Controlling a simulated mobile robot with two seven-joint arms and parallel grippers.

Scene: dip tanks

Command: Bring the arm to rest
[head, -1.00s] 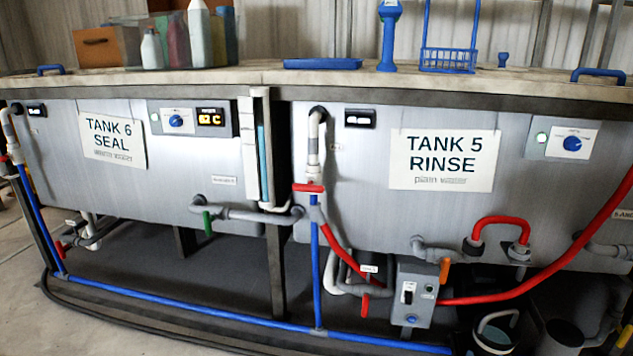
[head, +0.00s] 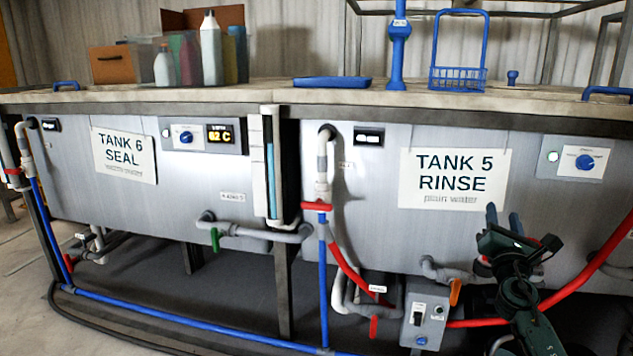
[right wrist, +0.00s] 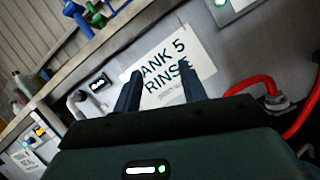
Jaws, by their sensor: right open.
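My right gripper (head: 504,220) is in the lower right of the head view, in front of the Tank 5 rinse tank (head: 380,225). Its two fingers point up and stand apart, with nothing between them. In the right wrist view the open fingers (right wrist: 160,92) reach toward the Tank 5 sign (right wrist: 172,68). The gripper hides part of the pipework low on that tank. My left gripper does not show.
The Tank 6 seal tank (head: 90,195) stands at the left. A blue tray (head: 332,82), a blue basket (head: 458,78) and several bottles stand on the counter (head: 430,98). A red hose (head: 590,268) and a switch box (head: 424,315) are close to my right arm.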

